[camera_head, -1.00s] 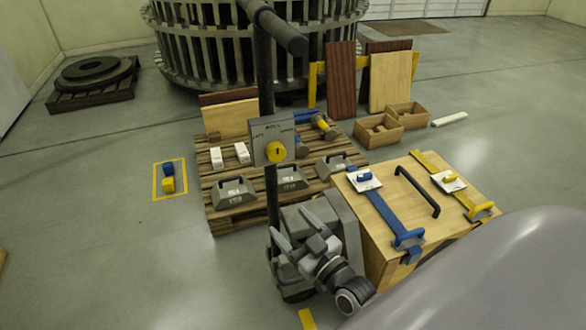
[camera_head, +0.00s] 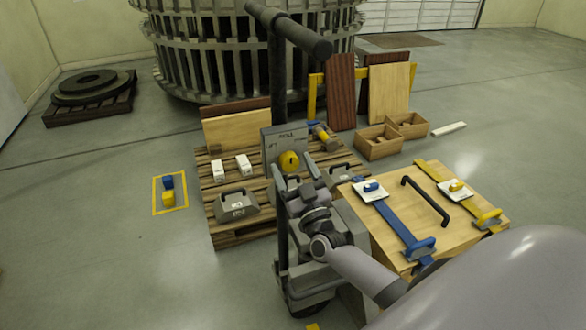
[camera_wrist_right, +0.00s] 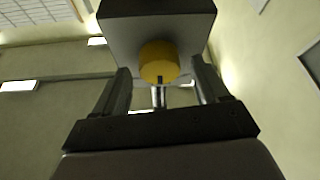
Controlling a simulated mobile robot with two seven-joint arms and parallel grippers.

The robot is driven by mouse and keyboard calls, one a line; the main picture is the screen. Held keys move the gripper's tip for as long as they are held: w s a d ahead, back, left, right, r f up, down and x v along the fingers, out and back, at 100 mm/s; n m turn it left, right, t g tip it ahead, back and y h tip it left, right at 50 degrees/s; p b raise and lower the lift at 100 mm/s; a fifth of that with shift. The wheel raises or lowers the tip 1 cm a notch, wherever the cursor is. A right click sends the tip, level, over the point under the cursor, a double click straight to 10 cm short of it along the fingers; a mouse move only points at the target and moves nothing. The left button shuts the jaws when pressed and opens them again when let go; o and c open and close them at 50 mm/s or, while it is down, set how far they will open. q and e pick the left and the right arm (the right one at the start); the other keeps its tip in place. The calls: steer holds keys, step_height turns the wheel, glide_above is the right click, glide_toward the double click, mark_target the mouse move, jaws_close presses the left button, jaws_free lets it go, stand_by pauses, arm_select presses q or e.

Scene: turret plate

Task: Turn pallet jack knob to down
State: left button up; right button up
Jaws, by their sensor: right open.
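The round yellow knob (camera_head: 289,161) sits on the front of the grey control box (camera_head: 270,143) on the pallet jack's dark post. Small lettering shows on the box above and to the left of the knob, with LIFT at left. My right gripper (camera_head: 295,172) is open, its fingers pointing up at the knob from just below and in front. In the right wrist view the knob (camera_wrist_right: 158,62) shows between and beyond the two spread fingers (camera_wrist_right: 160,66), with a gap on each side. My left gripper is out of view.
The jack's dark handle bar (camera_head: 290,30) rises above the box. Behind is a wooden pallet (camera_head: 225,222) with grey weights and white blocks. A wooden crate (camera_head: 395,215) with blue and yellow straps stands at right. Open floor lies to the left.

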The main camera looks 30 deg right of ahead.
steer(key=shift+w, duration=0.1)
steer(key=c, duration=1.1)
steer(key=shift+o, duration=0.2)
steer(key=shift+m+h, duration=0.4)
steer(key=m+h, duration=0.2)
steer(key=m, duration=0.1)
steer(key=m+g+h+p, duration=0.1)
steer(key=m, duration=0.3)
steer(key=shift+a+m+h, duration=0.1)
steer(key=shift+m+h, duration=0.2)
steer(key=shift+h, duration=0.1)
steer(key=m+g+h, duration=0.1)
steer(key=m, duration=0.1)
steer(key=m+g+p, duration=0.1)
steer(key=m, duration=0.2)
steer(key=shift+m+h, duration=0.3)
steer(key=shift+h, duration=0.1)
steer(key=shift+p, duration=0.3)
steer(key=o, duration=1.1)
steer(key=shift+r, duration=0.1)
steer(key=shift+c, duration=0.2)
